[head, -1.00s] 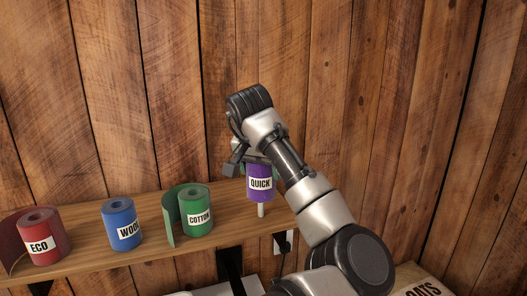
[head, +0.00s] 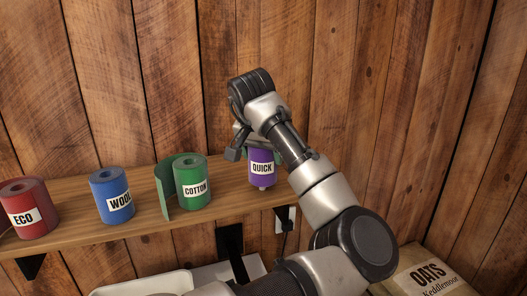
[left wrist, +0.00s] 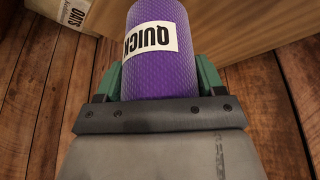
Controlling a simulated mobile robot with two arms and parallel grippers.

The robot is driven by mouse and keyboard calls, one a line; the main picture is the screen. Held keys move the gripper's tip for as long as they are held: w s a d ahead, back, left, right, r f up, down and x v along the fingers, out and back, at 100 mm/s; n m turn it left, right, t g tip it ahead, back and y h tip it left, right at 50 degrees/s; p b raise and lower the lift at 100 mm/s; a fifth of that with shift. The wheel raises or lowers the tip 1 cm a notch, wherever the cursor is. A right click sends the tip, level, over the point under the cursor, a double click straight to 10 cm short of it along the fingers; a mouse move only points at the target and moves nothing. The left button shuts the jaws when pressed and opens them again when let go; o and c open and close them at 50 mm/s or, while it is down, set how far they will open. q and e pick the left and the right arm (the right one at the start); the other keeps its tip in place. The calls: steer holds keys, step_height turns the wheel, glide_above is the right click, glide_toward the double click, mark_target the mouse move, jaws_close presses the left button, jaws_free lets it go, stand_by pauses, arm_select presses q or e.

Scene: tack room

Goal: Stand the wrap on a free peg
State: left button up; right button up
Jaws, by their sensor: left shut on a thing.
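The purple wrap (head: 262,168), labelled QUICK, is upright over the right end of the shelf. My left gripper (head: 259,146) is shut on its upper part. In the left wrist view the wrap (left wrist: 158,60) sits between the green fingers. A short length of a pale peg (head: 264,187) shows just below the wrap; its upper part is hidden, and I cannot tell how far it is inside. The red ECO wrap (head: 28,205), blue WOOL wrap (head: 112,195) and green COTTON wrap (head: 192,182) stand on the shelf to the left. My right gripper is out of view.
The wooden shelf (head: 80,228) runs along the plank wall, with bare board between the COTTON and QUICK wraps. Black brackets (head: 231,243) are under it. A white bin (head: 150,284) is below, and an OATS sack (head: 428,280) is at lower right.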

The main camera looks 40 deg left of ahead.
arm_select(q)
steer(key=shift+d+f, duration=0.1)
steer(key=shift+f, duration=0.15)
steer(key=shift+s, duration=0.2)
stand_by(0.7)
steer(key=shift+p, duration=0.55)
steer(key=shift+f+b, duration=0.35)
steer(key=shift+f, duration=0.35)
stand_by(0.5)
steer(key=o, duration=0.7)
steer(key=shift+o, duration=0.2)
